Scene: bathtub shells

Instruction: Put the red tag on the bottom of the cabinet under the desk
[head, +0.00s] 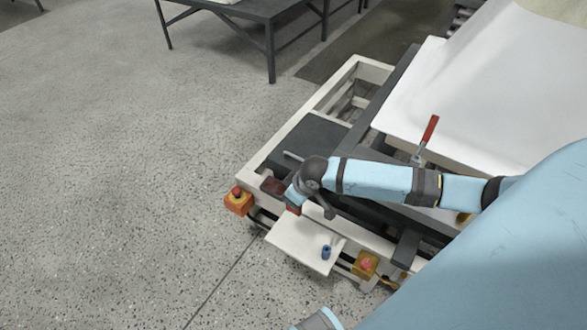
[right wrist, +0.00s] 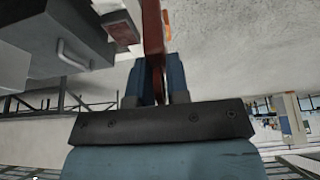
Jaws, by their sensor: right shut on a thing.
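The red tag (right wrist: 153,38), a thin brownish-red strip, stands between the blue fingers of my right gripper (right wrist: 160,75), which is shut on it. In the head view my right arm reaches in from the right and its gripper end is over the front left of the white frame, with a small bit of red (head: 293,209) at it. A dark grey cabinet-like box (right wrist: 45,30) with a light handle is at the upper left of the right wrist view, apart from the tag. Whether it is the task's cabinet I cannot tell. My left gripper is not in view.
A dark red block (head: 272,187) lies near my right gripper. A white shell (head: 470,95) lies at right. Open floor is at left.

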